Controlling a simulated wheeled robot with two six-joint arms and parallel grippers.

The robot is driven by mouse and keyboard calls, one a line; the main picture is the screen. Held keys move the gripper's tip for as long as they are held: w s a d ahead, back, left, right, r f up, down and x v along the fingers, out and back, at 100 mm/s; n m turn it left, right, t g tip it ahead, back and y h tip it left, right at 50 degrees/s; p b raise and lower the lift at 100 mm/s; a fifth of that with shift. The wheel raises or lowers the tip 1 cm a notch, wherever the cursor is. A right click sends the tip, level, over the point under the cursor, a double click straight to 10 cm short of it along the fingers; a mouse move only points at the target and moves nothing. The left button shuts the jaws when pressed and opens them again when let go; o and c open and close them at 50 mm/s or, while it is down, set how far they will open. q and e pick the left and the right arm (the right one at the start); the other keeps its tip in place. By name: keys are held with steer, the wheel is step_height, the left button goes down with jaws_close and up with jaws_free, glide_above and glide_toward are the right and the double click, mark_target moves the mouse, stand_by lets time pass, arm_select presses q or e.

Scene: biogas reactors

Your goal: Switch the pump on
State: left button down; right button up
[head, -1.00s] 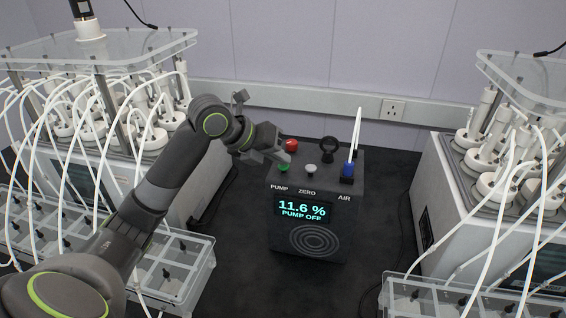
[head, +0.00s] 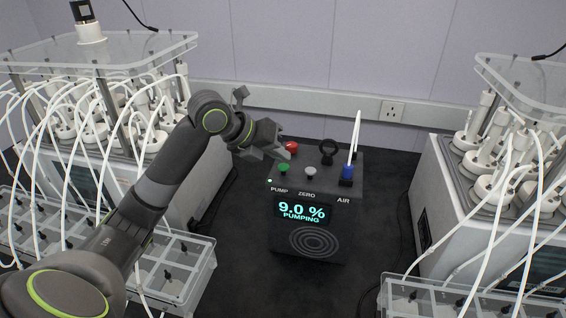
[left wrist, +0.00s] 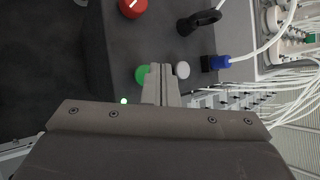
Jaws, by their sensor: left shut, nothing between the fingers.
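The dark pump box (head: 342,214) stands on the black bench between two reactor units. Its display (head: 302,211) reads 9.0 % and PUMPING. On its top are a green button (head: 284,168) above the PUMP label, a pale ZERO button (head: 310,171) and a red knob (head: 291,147). A small light by the PUMP label is lit, and it shows green in the left wrist view (left wrist: 124,101). My left gripper (head: 284,154) is shut and empty, just above the green button and apart from it in the head view. The green button (left wrist: 142,75) is partly behind the fingers in the left wrist view. My right gripper is not in view.
A blue fitting (head: 347,172) with a white tube (head: 355,135) stands at AIR, beside a black ring handle (head: 328,150). Reactor units with many white tubes flank the box, the left one (head: 185,180) close to my arm. The bench in front is clear.

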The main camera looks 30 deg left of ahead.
mark_target(279, 168)
arm_select(q)
steer(key=shift+r, duration=0.1)
step_height(279, 168, up, 6)
steer(key=p, duration=0.4)
steer(key=shift+p, duration=0.3)
stand_by(0.3)
